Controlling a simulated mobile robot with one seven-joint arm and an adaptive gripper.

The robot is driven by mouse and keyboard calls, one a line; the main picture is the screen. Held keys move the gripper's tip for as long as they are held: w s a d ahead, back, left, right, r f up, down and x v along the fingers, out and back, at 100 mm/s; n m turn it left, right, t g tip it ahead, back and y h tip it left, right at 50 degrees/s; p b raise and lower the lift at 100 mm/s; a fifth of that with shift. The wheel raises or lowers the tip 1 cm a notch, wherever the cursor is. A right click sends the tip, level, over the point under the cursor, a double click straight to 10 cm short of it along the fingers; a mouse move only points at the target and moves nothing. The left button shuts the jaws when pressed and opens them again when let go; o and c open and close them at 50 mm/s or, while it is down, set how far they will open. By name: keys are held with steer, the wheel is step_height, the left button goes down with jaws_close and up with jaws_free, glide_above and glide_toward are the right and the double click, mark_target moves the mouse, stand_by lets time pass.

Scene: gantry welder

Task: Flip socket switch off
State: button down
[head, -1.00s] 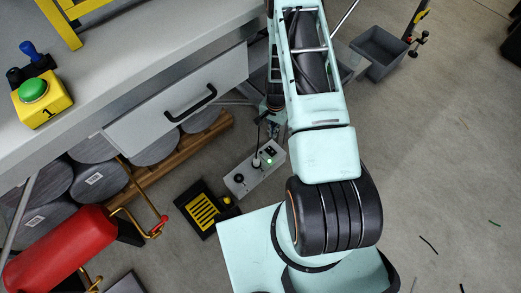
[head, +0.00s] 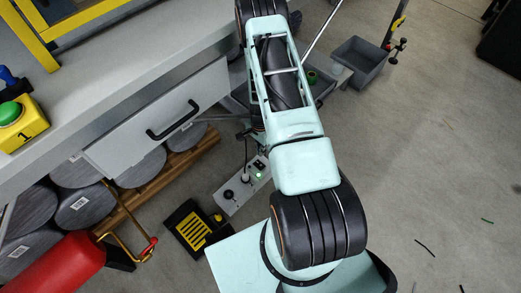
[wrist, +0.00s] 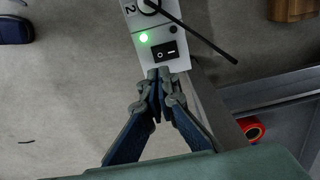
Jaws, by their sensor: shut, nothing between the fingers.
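The socket box (head: 242,186) is a pale grey strip on the floor below the bench drawer. In the wrist view the socket box (wrist: 155,22) shows its end with a lit green light and a black rocker switch (wrist: 165,52) marked with a circle and a dash. In the head view the switch (head: 260,164) is small and its position cannot be told. My gripper (wrist: 159,72) is shut and empty. Its tips appear just below the switch in the wrist view; whether they touch the box cannot be told.
A black and yellow pedal (head: 196,227) lies left of the socket box. The drawer (head: 160,118) and several grey drums (head: 85,207) are above and left. A red cylinder (head: 55,262) lies lower left. A dark cable (wrist: 205,38) crosses the box. Open floor is at right.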

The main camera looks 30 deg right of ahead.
mark_target(261, 165)
step_height(261, 165, down, 10)
steer(key=b, duration=0.2)
steer(key=shift+b, duration=0.4)
steer(key=shift+r, duration=0.1)
steer(key=shift+s+f+b, duration=0.1)
steer(key=shift+f+b, duration=0.4)
steer(key=shift+b, duration=0.1)
steer(key=shift+r, duration=0.15)
